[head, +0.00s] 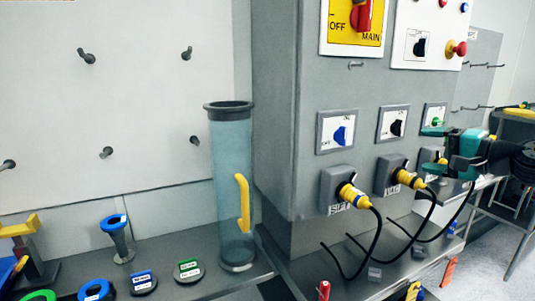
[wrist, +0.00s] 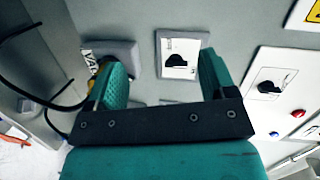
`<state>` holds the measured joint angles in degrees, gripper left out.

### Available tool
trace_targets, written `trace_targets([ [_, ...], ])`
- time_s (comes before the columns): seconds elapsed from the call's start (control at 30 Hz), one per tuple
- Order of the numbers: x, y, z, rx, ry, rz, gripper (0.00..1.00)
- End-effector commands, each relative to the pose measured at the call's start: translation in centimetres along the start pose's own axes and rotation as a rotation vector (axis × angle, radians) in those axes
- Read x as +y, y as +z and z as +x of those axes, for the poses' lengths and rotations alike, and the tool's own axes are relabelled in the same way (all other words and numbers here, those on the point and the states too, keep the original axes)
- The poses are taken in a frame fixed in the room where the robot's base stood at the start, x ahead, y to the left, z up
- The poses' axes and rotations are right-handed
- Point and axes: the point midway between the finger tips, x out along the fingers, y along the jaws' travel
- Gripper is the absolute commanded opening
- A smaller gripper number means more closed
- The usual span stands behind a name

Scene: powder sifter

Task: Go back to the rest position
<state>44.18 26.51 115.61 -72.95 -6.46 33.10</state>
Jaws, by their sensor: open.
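My gripper (head: 445,150) is at the right in the head view, in front of the grey cabinet. Its teal fingers are spread apart in the wrist view (wrist: 162,72), with nothing between them. Beyond the fingers, the wrist view shows the cabinet face and a white switch plate with a black knob (wrist: 178,58). My gripper partly hides the rightmost plug and socket in the head view. In the wrist view, a yellow plug (wrist: 97,80) is partly hidden behind the left finger. I cannot tell how far the fingers are from the panel.
The grey cabinet (head: 275,110) carries switches and yellow plugs (head: 352,195) with hanging black cables. A clear blue cylinder with a yellow handle (head: 228,170) stands left of it. Small tools and round lidded items lie on the bench (head: 215,287). A metal-framed table (head: 522,225) stands at right.

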Motion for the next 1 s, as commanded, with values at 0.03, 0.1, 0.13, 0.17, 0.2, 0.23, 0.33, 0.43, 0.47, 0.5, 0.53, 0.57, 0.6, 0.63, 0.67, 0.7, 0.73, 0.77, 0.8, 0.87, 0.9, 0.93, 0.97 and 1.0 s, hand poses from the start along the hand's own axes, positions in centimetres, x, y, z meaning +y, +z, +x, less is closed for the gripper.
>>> trace_targets([
  [0.03, -0.8, 3.9, 1.8, -0.089, 0.051, -0.072, 0.77],
  [0.1, -1.2, 9.4, 3.3, -0.219, 0.137, -0.186, 0.77],
  [0.13, -1.2, 11.8, 3.7, -0.277, 0.173, -0.238, 0.77],
  [0.17, -1.2, 14.2, 3.9, -0.334, 0.208, -0.291, 0.77],
  [0.2, -1.1, 17.5, 3.8, -0.413, 0.254, -0.366, 0.77],
  [0.23, -1.0, 19.9, 3.5, -0.473, 0.287, -0.423, 0.77],
  [0.33, -0.1, 27.6, 1.2, -0.68, 0.389, -0.623, 0.77],
  [0.43, 1.2, 33.4, -2.8, -0.873, 0.473, -0.815, 0.77],
  [0.47, 1.6, 34.7, -4.0, -0.924, 0.494, -0.865, 0.77],
  [0.5, 2.2, 36.0, -5.6, -0.983, 0.518, -0.925, 0.77],
  [0.53, 2.6, 36.8, -6.8, -1.021, 0.534, -0.963, 0.77],
  [0.57, 2.9, 37.4, -7.7, -1.055, 0.547, -0.998, 0.77],
  [0.6, 3.3, 38.0, -8.9, -1.094, 0.562, -1.036, 0.77],
  [0.63, 3.6, 38.3, -9.6, -1.118, 0.572, -1.058, 0.77],
  [0.67, 3.8, 38.6, -10.2, -1.136, 0.579, -1.077, 0.77],
  [0.7, 4.0, 38.9, -10.8, -1.156, 0.587, -1.096, 0.77],
  [0.73, 4.1, 39.0, -11.0, -1.164, 0.591, -1.105, 0.77],
  [0.77, 4.2, 39.0, -11.3, -1.172, 0.595, -1.111, 0.77],
  [0.8, 4.2, 39.0, -11.3, -1.172, 0.595, -1.111, 0.77],
  [0.87, 4.2, 39.0, -11.3, -1.172, 0.595, -1.111, 0.77],
  [0.9, 4.2, 39.0, -11.3, -1.172, 0.595, -1.111, 0.77],
  [0.93, 4.2, 39.0, -11.3, -1.172, 0.595, -1.111, 0.77],
  [0.97, 4.2, 39.0, -11.3, -1.172, 0.595, -1.111, 0.77],
  [1.0, 4.2, 39.0, -11.3, -1.172, 0.595, -1.111, 0.77],
])
